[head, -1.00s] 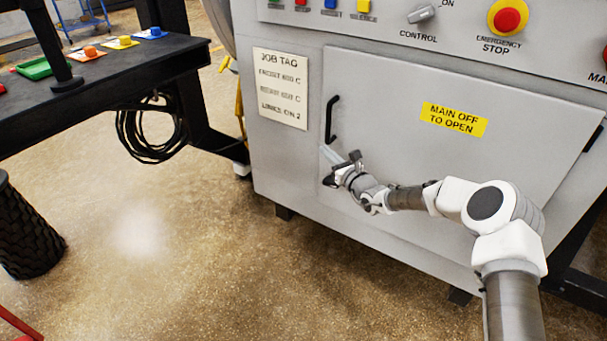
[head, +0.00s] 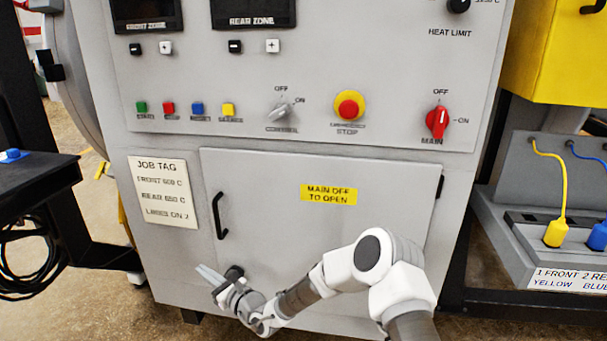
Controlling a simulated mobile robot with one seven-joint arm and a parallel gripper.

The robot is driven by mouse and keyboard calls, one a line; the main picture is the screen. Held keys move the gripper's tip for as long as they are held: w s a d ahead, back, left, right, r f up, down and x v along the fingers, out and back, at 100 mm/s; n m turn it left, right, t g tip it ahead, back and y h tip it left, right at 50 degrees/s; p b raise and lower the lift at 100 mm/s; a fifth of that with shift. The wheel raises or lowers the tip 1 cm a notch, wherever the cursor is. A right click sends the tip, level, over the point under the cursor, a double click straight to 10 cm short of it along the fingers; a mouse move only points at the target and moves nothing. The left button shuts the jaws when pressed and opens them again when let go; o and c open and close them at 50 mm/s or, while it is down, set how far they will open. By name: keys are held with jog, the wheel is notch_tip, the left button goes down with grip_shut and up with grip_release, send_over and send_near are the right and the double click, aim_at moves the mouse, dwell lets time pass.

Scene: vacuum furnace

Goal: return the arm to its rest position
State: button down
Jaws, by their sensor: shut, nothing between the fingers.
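My arm reaches up from the bottom right of the head view, bent at the elbow, across the lower front of the grey furnace cabinet (head: 176,272). My gripper (head: 203,274) is at its left end, pointing up and left, with its fingers together and nothing held. It is in front of the lower left part of the cabinet door (head: 270,185), below the black door handle (head: 219,216). A gap shows between the gripper and the handle in the picture. The door looks closed.
Above the door are coloured buttons, a control switch (head: 281,112), an emergency stop (head: 348,106) and a red main switch (head: 437,122). A black table (head: 40,185) stands at left. At right, yellow and blue plugs (head: 557,233) stand on a grey unit. Some floor is clear at lower left.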

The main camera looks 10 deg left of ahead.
jog(key=s+d+r+n+g+h, duration=0.1)
jog(key=s+d+r+n+g, duration=0.45)
jog(key=r+n, duration=0.35)
jog(key=s+d+r+n+g+h, duration=0.1)
jog(key=s+d+r+n+g, duration=0.3)
jog(key=s+r+n, duration=0.4)
jog(key=s+d+r+n+t+h, duration=0.2)
jog(key=s+d+h, duration=0.3)
jog(key=d, duration=0.8)
jog(key=s+d+r+n+t+h, duration=0.2)
jog(key=s+d+r+h, duration=0.3)
jog(key=d, duration=0.8)
jog(key=s+d+n+t+h, duration=0.35)
jog(key=s+d, duration=0.25)
jog(key=d, duration=0.8)
notch_tip(320, 180, up, 19)
jog(key=g+p, duration=0.1)
jog(key=p, duration=1.8)
jog(key=shift+a+m, duration=0.4)
jog(key=shift+m, duration=0.05)
jog(key=shift+a, duration=0.15)
